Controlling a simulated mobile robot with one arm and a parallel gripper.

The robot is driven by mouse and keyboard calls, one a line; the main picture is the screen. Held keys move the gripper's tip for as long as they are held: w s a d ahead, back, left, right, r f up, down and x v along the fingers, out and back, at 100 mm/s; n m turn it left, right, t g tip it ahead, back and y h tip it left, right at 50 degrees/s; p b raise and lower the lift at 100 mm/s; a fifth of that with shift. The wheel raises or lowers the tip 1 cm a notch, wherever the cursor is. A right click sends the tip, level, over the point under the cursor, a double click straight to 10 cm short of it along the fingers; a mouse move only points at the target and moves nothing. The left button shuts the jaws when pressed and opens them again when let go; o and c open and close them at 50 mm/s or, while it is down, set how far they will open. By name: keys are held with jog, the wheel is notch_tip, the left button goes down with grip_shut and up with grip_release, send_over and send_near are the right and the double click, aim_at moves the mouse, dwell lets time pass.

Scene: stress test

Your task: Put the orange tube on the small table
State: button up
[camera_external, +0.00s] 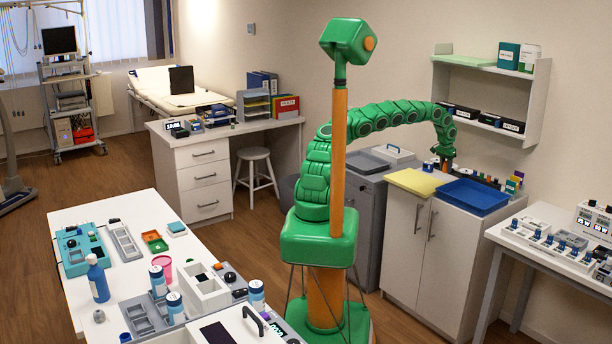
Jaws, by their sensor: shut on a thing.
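My green segmented arm rises from the middle of the room and curves over to the right. My gripper (446,163) points down at the back of the white cabinet by the right wall, just behind the blue tray. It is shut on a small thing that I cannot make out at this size. I cannot pick out an orange tube for certain. Small coloured items (483,180) stand along the cabinet's back edge, right of the gripper. A white table (505,236) with grey legs stands at the right; I cannot tell if it is the small table.
A yellow pad (416,182) and the blue tray (473,197) cover much of the cabinet (405,240). A shelf (500,130) hangs above, close to my arm. A crowded white table (120,215) fills the front left. A stool (255,155) stands by the desk (203,137).

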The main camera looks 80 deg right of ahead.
jog(key=shift+s+d+f, duration=0.35)
jog(key=shift+f, duration=0.25)
jog(key=shift+s+d+f, duration=0.3)
jog(key=shift+d+f, duration=0.05)
jog(key=shift+f, duration=0.2)
jog(key=shift+s+d+f, duration=0.35)
jog(key=shift+f, duration=0.25)
jog(key=shift+s+d+f, duration=0.1)
jog(key=shift+s+f, duration=0.05)
jog(key=shift+f, duration=1.65)
jog(key=shift+f, duration=0.15)
jog(key=o, duration=1.1)
jog(key=r, duration=0.4)
jog(key=w+r, duration=0.1)
jog(key=r, duration=0.3)
jog(key=a+r, duration=0.1)
jog(key=r, duration=0.3)
jog(key=shift+w+r, duration=0.15)
jog(key=shift+w, duration=0.05)
